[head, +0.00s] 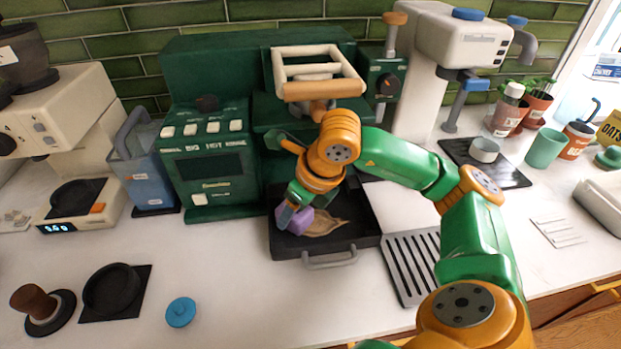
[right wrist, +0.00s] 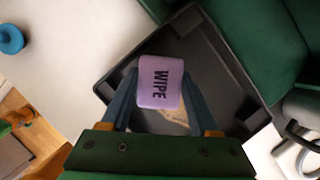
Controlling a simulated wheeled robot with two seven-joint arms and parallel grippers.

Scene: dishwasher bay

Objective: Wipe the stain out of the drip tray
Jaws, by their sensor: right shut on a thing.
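The black drip tray (head: 288,246) sits on the counter in front of the green coffee machine, its grey handle (head: 330,261) toward me. A tan stain (head: 326,224) lies on its floor. In the right wrist view, the tray (right wrist: 222,68) fills the middle, and part of the stain (right wrist: 176,116) shows below the sponge. My right gripper (head: 291,212) is shut on a purple sponge (head: 297,220) marked WIPE, at the stain's left side. The sponge (right wrist: 160,82) sits between the blue fingers. I cannot tell whether it touches the tray floor. My left gripper is not in view.
A slatted grate (head: 412,262) lies right of the tray. The green machine (head: 212,160) stands behind, with its cream-framed part (head: 318,73) above my arm. A blue lid (head: 181,312) and a black dish (head: 112,290) lie at front left.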

